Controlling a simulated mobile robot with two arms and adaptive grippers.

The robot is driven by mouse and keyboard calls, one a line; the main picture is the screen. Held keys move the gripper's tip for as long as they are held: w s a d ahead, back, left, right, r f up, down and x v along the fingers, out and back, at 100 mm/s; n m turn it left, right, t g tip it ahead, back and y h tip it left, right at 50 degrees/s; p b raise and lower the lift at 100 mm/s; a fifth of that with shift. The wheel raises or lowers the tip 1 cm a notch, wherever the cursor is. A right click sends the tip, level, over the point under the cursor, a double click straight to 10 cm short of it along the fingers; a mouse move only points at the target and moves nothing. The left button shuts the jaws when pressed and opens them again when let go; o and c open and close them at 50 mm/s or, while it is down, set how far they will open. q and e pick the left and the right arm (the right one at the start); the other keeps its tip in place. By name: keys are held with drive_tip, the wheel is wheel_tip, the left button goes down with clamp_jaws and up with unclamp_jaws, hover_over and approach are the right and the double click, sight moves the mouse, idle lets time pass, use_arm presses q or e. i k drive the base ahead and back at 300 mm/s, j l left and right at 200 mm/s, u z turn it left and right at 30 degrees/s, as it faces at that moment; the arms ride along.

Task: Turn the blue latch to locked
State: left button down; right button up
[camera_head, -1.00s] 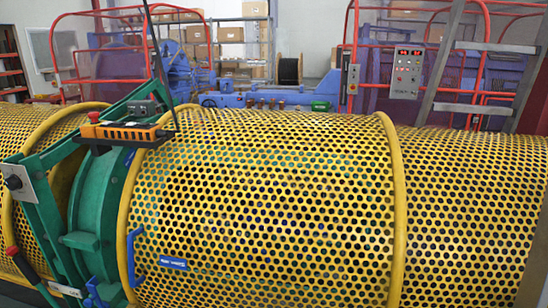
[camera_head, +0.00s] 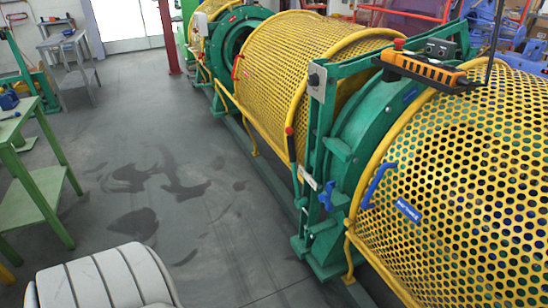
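Two blue parts show on the tubular strander. A small blue latch-like piece (camera_head: 327,195) sits low on the green frame (camera_head: 318,130). A bent blue handle (camera_head: 375,185) stands out from the edge of the perforated yellow guard (camera_head: 455,200), just right of the green ring. I cannot tell for sure which of the two is the latch, or whether it is locked. A blue label plate (camera_head: 408,211) is fixed to the guard beside the handle. Neither of my grippers is in view.
The strander runs diagonally from far left to near right, with another yellow guard (camera_head: 300,55) behind. An orange control box (camera_head: 425,71) hangs over the green frame. A green table (camera_head: 35,185) stands left. The grey floor (camera_head: 190,190) between them is clear.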

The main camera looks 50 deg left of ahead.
sight(330, 186)
drive_tip(key=u, duration=1.05)
